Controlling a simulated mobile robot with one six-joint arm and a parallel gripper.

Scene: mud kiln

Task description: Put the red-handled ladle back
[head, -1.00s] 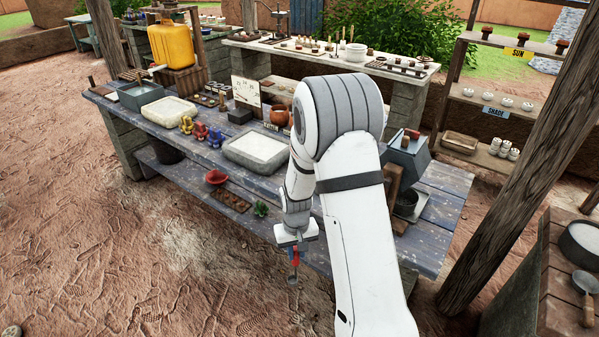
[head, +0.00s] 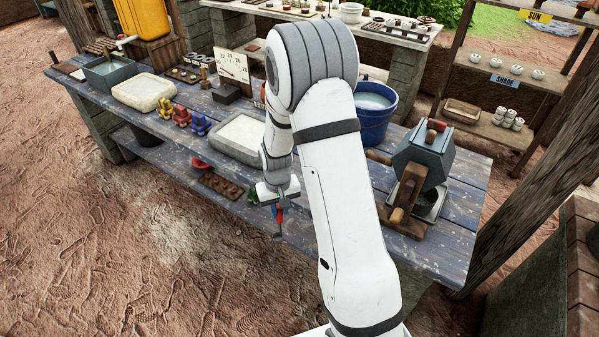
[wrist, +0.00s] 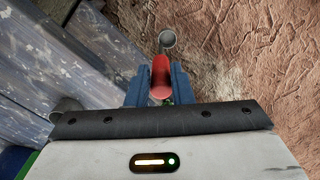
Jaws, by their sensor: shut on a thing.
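The red-handled ladle (head: 279,216) hangs below my gripper (head: 279,205), in front of the near edge of the blue-grey workbench (head: 330,220). The round grey bowl (wrist: 167,39) of the ladle points away from the gripper, over bare earth. A blue bucket (head: 374,118) with pale liquid stands on the workbench, partly behind my arm. No empty ladle holder can be made out.
A grey crank drum on a wooden stand (head: 422,165) is on the bench's right. Pale basins (head: 143,92), coloured figures (head: 182,115) and a yellow container (head: 142,20) are to the left. A thick post (head: 525,150) stands at right. The ground at front left is clear.

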